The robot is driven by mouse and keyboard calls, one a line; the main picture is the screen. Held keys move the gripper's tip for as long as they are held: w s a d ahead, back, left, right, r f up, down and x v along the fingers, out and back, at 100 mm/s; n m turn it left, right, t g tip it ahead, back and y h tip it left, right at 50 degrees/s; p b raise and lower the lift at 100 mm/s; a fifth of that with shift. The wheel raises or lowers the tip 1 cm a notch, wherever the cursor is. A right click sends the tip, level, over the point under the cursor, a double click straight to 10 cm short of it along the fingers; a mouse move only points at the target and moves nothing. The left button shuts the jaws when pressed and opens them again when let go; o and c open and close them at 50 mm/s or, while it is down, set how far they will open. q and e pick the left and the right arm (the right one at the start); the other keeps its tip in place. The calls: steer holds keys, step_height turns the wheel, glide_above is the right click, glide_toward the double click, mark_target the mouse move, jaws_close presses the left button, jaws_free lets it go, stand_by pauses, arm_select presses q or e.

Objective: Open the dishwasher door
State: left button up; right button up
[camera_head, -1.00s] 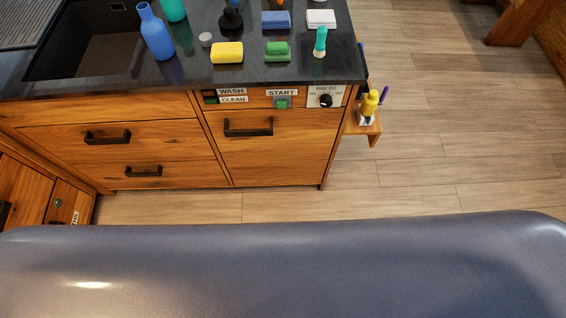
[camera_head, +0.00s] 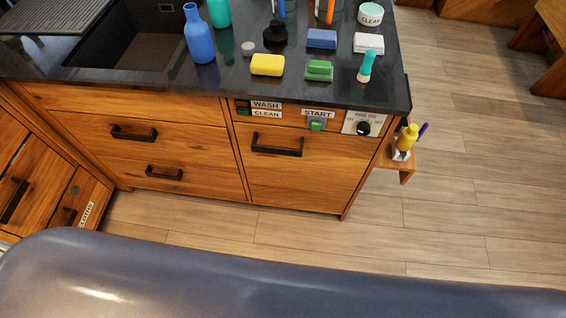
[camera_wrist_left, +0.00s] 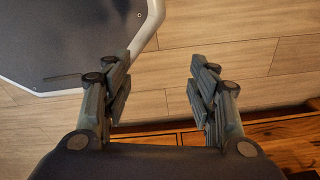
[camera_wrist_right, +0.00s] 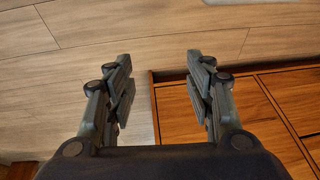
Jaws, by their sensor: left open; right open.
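The dishwasher door (camera_head: 300,183) is a wooden front panel with a dark bar handle (camera_head: 277,145) near its top. It looks shut, flush with the cabinet, below the WASH/CLEAN and START panel (camera_head: 316,123). Neither gripper shows in the head view. In the left wrist view my left gripper (camera_wrist_left: 162,88) is open and empty, over the floor and a wooden edge. In the right wrist view my right gripper (camera_wrist_right: 158,88) is open and empty, with floor and wooden cabinet fronts (camera_wrist_right: 255,110) beyond it. Neither gripper touches the handle.
Drawers (camera_head: 140,150) with dark handles are left of the door. The dark counter (camera_head: 210,87) above holds a blue bottle (camera_head: 200,38), sponges and brushes. A small side shelf (camera_head: 399,165) with a yellow bottle sticks out at the right. The floor (camera_head: 300,235) before the cabinet is clear.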

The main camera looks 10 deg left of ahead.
steer(key=w+a+r+m+t+y+b, duration=0.1)
steer(key=w+a+m+t+b, duration=0.2)
steer(key=w, duration=1)
steer(key=m+t+y+b, duration=0.6)
steer(key=y+b, duration=0.5)
steer(key=b, duration=0.8)
glide_toward(278, 152)
steer(key=x, duration=0.9)
steer(key=shift+w+a+p, duration=0.25)
steer(key=shift+w+p, duration=0.05)
steer(key=shift+p, duration=0.1)
steer(key=shift+w+a, duration=0.3)
steer(key=shift+a, duration=0.05)
arm_select(q)
steer(key=w+d+f, duration=0.1)
steer(key=w+f, duration=0.3)
steer(key=w, duration=0.3)
steer(key=w+d+f+t, duration=0.1)
steer(key=w+f, duration=0.3)
steer(key=w, duration=0.3)
steer(key=shift+d, duration=0.2)
steer(key=shift+s, duration=0.1)
arm_select(e)
steer(key=shift+f, duration=0.1)
jaws_close()
